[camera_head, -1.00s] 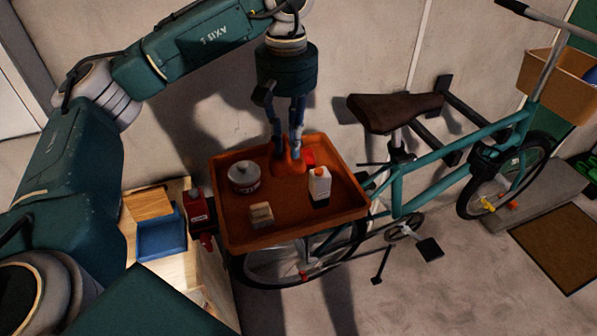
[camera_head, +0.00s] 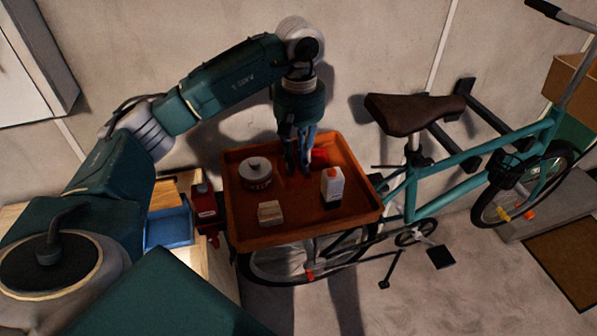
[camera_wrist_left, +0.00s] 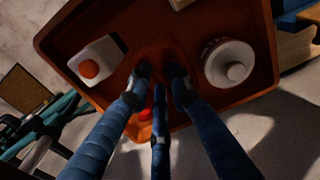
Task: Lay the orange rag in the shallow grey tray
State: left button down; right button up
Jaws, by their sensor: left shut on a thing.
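My left gripper (camera_head: 298,168) points down into an orange-brown tray, its fingers close together. In the left wrist view, the orange rag (camera_wrist_left: 160,52) shows as a dim patch at and between the fingertips (camera_wrist_left: 160,78), and the gripper is shut on it. In the head view the fingers mostly hide the rag, and its colour blends with the tray. I cannot tell whether the rag is clear of the tray floor. No shallow grey tray can be made out. My right gripper is not in view.
The orange-brown tray (camera_head: 246,237) also holds a round tin (camera_head: 256,173), a white bottle (camera_head: 333,186), a wooden block (camera_head: 270,213) and a red item (camera_head: 320,156). A teal bicycle (camera_head: 450,168) stands right.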

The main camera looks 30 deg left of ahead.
aim_at(298, 174)
pick_arm(q)
jog(key=shift+f+p, duration=0.5)
jog(key=shift+f, duration=1.95)
jog(key=shift+f, duration=0.1)
jog(key=c, duration=1.6)
grip_release()
